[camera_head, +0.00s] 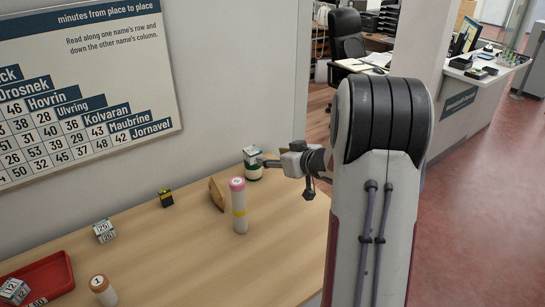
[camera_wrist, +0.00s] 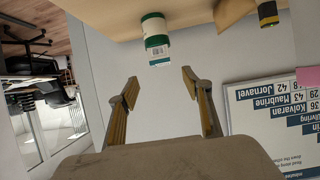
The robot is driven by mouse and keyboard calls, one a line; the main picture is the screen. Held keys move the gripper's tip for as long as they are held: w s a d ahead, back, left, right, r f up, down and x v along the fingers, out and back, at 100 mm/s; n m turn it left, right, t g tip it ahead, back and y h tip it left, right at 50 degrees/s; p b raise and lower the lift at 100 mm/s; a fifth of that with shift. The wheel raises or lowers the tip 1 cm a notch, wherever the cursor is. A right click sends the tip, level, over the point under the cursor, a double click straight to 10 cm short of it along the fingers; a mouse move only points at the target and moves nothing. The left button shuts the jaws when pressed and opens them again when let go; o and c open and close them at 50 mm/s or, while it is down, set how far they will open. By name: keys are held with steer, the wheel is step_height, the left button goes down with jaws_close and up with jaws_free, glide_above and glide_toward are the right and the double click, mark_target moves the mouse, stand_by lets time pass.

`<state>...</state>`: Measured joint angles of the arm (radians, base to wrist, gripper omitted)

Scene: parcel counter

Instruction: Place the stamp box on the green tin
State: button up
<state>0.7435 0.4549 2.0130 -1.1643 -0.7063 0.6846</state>
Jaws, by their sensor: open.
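The green tin (camera_head: 254,173) stands upright near the back wall, left of my gripper. A small white box with blue-green print, seemingly the stamp box (camera_head: 252,154), rests on top of it. In the wrist view, which is upside down, the green tin (camera_wrist: 152,19) hangs from the table at the top, with the box (camera_wrist: 158,53) on its lid. My gripper (camera_head: 272,162) is beside the box at about its height. In the wrist view my gripper (camera_wrist: 160,76) is open and empty, with the box just beyond its fingertips, between their lines and apart from them.
The table's front middle is clear.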

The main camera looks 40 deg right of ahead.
stand_by(0.7)
steer(key=s+a+r+m+g+h, duration=0.2)
steer(key=s+a+r+g+h, duration=0.15)
steer(key=s+a+r, duration=0.75)
steer(key=s+a+f+n+g+y, duration=0.1)
steer(key=s+a+g+y, duration=0.1)
steer(key=s+a, duration=0.8)
steer(key=s+a+f+n+g+y, duration=0.1)
steer(key=s+a+f, duration=0.1)
steer(key=s+a, duration=0.7)
steer(key=s, duration=0.4)
steer(key=shift+s+a+f+g+y, duration=0.25)
steer(key=shift+s+a+g+y, duration=0.05)
steer(key=shift+a+g+y, duration=0.1)
